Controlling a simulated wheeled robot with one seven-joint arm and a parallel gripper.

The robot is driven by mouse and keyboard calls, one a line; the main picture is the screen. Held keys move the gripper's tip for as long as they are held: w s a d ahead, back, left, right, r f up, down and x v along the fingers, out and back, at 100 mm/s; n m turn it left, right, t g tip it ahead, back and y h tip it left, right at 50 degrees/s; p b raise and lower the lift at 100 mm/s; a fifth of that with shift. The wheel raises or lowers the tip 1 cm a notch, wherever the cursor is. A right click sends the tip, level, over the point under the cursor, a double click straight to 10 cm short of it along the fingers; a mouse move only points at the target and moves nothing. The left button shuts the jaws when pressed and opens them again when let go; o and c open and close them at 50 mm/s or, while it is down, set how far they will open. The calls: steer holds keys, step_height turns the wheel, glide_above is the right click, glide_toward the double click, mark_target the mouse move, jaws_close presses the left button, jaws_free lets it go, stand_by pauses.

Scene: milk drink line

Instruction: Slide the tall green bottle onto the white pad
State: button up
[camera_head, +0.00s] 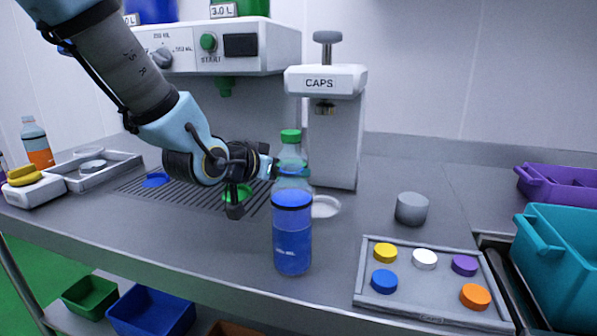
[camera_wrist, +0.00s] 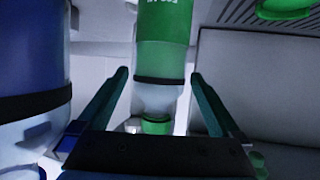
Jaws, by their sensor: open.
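The tall green bottle (camera_wrist: 162,55) stands between my gripper's open fingers (camera_wrist: 158,78) in the wrist view, which shows it upside down. It has a black band, a clear shoulder and a green cap. In the head view its cap (camera_head: 290,136) and clear shoulder show, and its lower body is hidden behind a blue bottle (camera_head: 292,240). My gripper (camera_head: 278,168) reaches it from the left near shoulder height. I cannot tell whether a finger touches it. The round white pad (camera_head: 325,207) lies under the caps press, just right of the bottles.
The blue bottle also stands close at the left in the wrist view (camera_wrist: 30,70). The caps press (camera_head: 328,130) rises behind the pad. A grey cylinder (camera_head: 411,209) and a tray of coloured caps (camera_head: 440,306) stand to the right.

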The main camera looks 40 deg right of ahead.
steer(key=x, duration=0.6)
steer(key=shift+d+p, duration=0.3)
steer(key=shift+d, duration=0.15)
steer(key=shift+w, duration=0.15)
jaws_close()
stand_by(0.3)
